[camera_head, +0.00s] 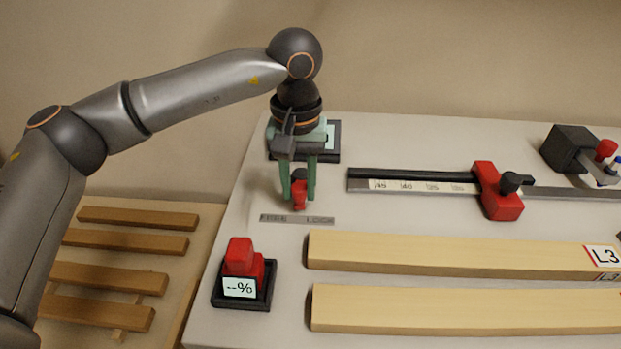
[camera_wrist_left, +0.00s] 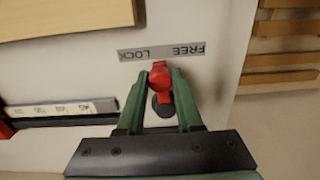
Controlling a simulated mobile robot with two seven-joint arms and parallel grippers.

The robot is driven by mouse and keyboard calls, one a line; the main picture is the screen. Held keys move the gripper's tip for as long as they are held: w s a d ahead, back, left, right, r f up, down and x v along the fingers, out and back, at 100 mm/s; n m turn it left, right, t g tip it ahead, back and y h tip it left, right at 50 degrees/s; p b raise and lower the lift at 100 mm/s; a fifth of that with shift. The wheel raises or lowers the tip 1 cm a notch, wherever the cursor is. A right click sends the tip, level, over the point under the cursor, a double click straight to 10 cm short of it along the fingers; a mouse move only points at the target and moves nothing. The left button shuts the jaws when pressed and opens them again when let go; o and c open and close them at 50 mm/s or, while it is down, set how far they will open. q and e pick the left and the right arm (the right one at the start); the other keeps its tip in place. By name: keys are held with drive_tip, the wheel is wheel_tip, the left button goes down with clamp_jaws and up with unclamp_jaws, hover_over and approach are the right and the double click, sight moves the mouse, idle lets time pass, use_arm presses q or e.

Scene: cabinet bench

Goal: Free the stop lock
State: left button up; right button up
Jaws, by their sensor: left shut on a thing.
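The stop lock is a small red lever (camera_head: 299,194) on a dark pivot, on the grey bench top. A grey strip (camera_head: 297,219) marked FREE at left and LOCK at right lies in front of it. My left gripper (camera_head: 298,198) points down, its green fingers shut on the red lever from both sides. In the left wrist view the red lever (camera_wrist_left: 161,76) sits between the fingertips (camera_wrist_left: 168,78), and its tip points at about the middle of the strip (camera_wrist_left: 162,51). The pivot is partly hidden by the fingers. My right gripper is out of view.
A rail (camera_head: 420,181) with a scale carries a red stop block (camera_head: 497,191) to the right. Two wooden boards (camera_head: 440,252) lie in front. A red device (camera_head: 243,262) with a "--%" display stands front left. A dark panel (camera_head: 331,142) is behind my gripper.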

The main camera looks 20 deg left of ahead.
use_arm(q)
drive_tip(key=shift+a, duration=0.1)
drive_tip(key=shift+s+a, duration=0.15)
drive_tip(key=shift+a, duration=0.8)
drive_tip(key=shift+a, duration=0.1)
drive_tip(key=shift+w+a, duration=0.2)
drive_tip(key=shift+a, duration=0.7)
drive_tip(key=shift+w+a, duration=0.15)
drive_tip(key=shift+a, duration=0.2)
drive_tip(key=o, duration=0.8)
